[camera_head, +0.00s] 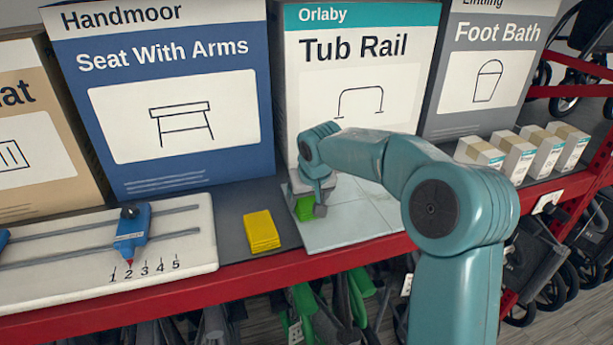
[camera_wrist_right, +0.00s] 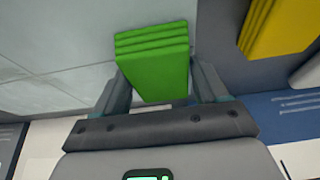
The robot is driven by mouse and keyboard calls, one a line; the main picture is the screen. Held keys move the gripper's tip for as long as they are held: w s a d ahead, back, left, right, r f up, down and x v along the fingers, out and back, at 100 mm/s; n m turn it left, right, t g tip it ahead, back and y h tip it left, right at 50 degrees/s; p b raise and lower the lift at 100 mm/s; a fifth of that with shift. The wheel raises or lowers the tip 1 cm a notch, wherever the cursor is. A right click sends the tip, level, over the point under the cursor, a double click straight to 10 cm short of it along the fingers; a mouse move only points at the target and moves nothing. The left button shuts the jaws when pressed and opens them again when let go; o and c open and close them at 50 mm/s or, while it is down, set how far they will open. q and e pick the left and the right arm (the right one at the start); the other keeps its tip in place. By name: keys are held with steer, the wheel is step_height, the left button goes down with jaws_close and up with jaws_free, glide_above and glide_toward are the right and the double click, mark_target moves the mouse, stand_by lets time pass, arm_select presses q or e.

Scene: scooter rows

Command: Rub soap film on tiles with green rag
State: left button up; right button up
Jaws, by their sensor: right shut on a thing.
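My right gripper (camera_head: 308,203) is shut on a folded green rag (camera_head: 304,209). In the right wrist view the rag (camera_wrist_right: 152,62) sits between the two fingers of the gripper (camera_wrist_right: 160,92). The rag is at the left part of a pale grey tile panel (camera_head: 350,222) on the shelf; whether it touches the tiles I cannot tell. The panel also shows in the right wrist view (camera_wrist_right: 55,50), with thin grout lines. I cannot clearly make out soap film on it. The arm hides part of the panel. My left gripper is not in view.
A folded yellow cloth (camera_head: 262,231) lies left of the panel. Further left is a white board (camera_head: 80,275) with a blue slider (camera_head: 131,232). Large boxes, including Tub Rail (camera_head: 350,60), stand close behind. Small cartons (camera_head: 513,155) are at right. The red shelf edge (camera_head: 250,272) is in front.

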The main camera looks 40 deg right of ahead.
step_height(320, 180, up, 2)
steer(key=shift+s+d+r+p, duration=0.25)
steer(key=shift+d+r+p, duration=0.15)
steer(key=shift+r+p, duration=0.1)
steer(key=shift+w+a+r+p, duration=0.1)
steer(key=shift+r+p, duration=0.35)
steer(key=shift+r, duration=0.05)
steer(key=shift+w+a+r+p, duration=0.1)
steer(key=shift+r+p, duration=0.3)
steer(key=shift+r, duration=0.1)
steer(key=shift+s+d+r+p, duration=0.1)
steer(key=shift+r+p, duration=0.3)
steer(key=shift+r, duration=0.2)
steer(key=shift+s+d+r+p, duration=0.1)
steer(key=shift+r+p, duration=0.3)
steer(key=shift+r, duration=0.15)
steer(key=shift+a+r, duration=0.15)
steer(key=shift+r, duration=0.1)
steer(key=shift+w+r, duration=0.1)
steer(key=shift+w, duration=0.1)
steer(key=shift+s, duration=0.15)
